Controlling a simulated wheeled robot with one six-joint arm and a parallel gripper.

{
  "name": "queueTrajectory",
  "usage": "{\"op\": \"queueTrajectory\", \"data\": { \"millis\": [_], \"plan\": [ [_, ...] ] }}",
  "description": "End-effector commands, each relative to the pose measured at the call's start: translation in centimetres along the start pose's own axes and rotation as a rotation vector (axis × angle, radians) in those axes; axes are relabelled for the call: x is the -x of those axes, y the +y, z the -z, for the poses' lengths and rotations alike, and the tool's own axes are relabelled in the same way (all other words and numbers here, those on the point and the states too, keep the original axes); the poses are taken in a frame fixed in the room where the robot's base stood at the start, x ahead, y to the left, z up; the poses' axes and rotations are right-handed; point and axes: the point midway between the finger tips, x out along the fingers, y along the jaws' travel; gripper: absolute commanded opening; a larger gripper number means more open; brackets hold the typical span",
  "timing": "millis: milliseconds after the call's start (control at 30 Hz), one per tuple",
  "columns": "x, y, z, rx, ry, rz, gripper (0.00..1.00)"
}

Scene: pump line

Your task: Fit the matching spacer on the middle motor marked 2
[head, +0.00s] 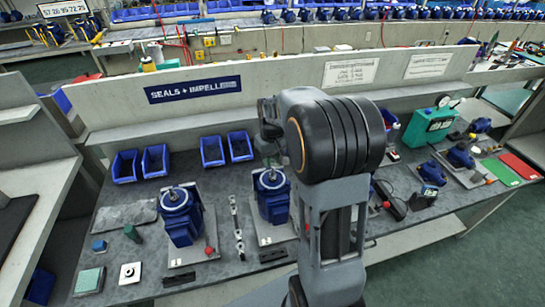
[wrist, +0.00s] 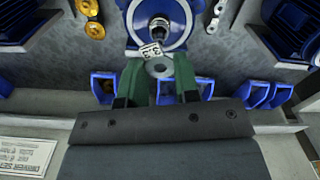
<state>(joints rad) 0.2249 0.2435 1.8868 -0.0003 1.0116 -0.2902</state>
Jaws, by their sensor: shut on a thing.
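The middle blue motor (head: 272,197) stands upright on a light base plate on the bench. It also fills the top centre of the wrist view (wrist: 178,12), its shaft (wrist: 160,25) pointing at the camera. My gripper (wrist: 160,82), with green fingers, is shut on a grey ring-shaped spacer (wrist: 159,68), held just beside the shaft in that picture. Whether they touch, I cannot tell. A small white tag (wrist: 151,51) with dark marks lies between ring and shaft; its text is unclear. My arm hides most of the gripper in the head view.
Another blue motor (head: 181,217) stands to the left. A white square piece with a dark hole (head: 130,272) lies front left. Blue bins (head: 212,151) line the back. A teal gauge box (head: 430,126) stands at right. A row of metal parts (head: 237,230) lies between the motors.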

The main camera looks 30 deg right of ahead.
Motion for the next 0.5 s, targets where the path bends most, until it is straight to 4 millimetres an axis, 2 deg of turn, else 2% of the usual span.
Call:
{"op": "queueTrajectory", "data": {
  "millis": [500],
  "plan": [
    [-4.6, 0.1, -0.1, -0.004, -0.001, 0.0, 0.08]
  ]
}}
